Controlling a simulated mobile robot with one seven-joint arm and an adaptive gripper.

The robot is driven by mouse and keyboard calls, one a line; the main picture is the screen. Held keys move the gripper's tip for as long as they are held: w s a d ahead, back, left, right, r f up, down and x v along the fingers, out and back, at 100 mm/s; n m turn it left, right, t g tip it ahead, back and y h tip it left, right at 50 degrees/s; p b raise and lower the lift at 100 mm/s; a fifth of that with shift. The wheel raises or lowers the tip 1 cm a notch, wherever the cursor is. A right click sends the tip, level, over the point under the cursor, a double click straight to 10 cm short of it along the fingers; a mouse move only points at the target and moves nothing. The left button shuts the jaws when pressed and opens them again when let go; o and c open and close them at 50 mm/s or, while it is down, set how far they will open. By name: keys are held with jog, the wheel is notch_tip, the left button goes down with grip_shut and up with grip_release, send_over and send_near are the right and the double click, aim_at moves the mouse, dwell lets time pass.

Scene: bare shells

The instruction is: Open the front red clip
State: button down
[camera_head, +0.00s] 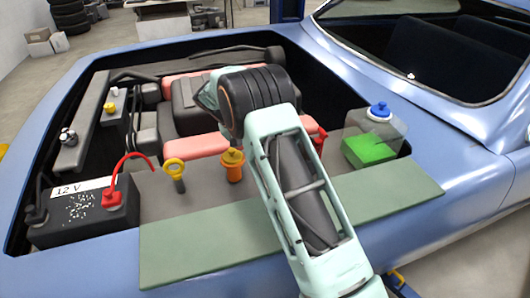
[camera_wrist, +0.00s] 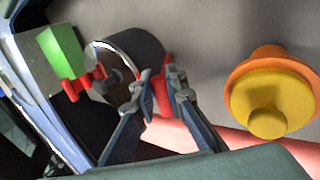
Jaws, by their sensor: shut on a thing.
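In the wrist view, my gripper (camera_wrist: 157,78) is shut on a red clip (camera_wrist: 161,92), which shows between its two fingers. This clip is beside a dark round housing (camera_wrist: 136,46). A second red clip (camera_wrist: 83,83) is on the left side of the housing, apart from my fingers. In the head view, a red clip (camera_head: 320,140) shows just right of my arm. My fingers, the held clip and most of the housing are hidden behind my wrist and arm there.
An orange and yellow cap (camera_head: 233,166) stands left of my arm, with a yellow ring handle (camera_head: 175,170) beyond it. A green block (camera_head: 369,151) and blue-capped clear tank (camera_head: 390,125) stand right. A 12 V battery (camera_head: 85,215) with a red terminal clamp (camera_head: 112,198) is far left.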

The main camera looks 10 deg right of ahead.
jog(key=shift+s+a+f, duration=0.1)
jog(key=shift+a+f, duration=0.05)
jog(key=shift+a, duration=0.1)
jog(key=c, duration=1.9)
grip_release()
jog(key=v, duration=1.2)
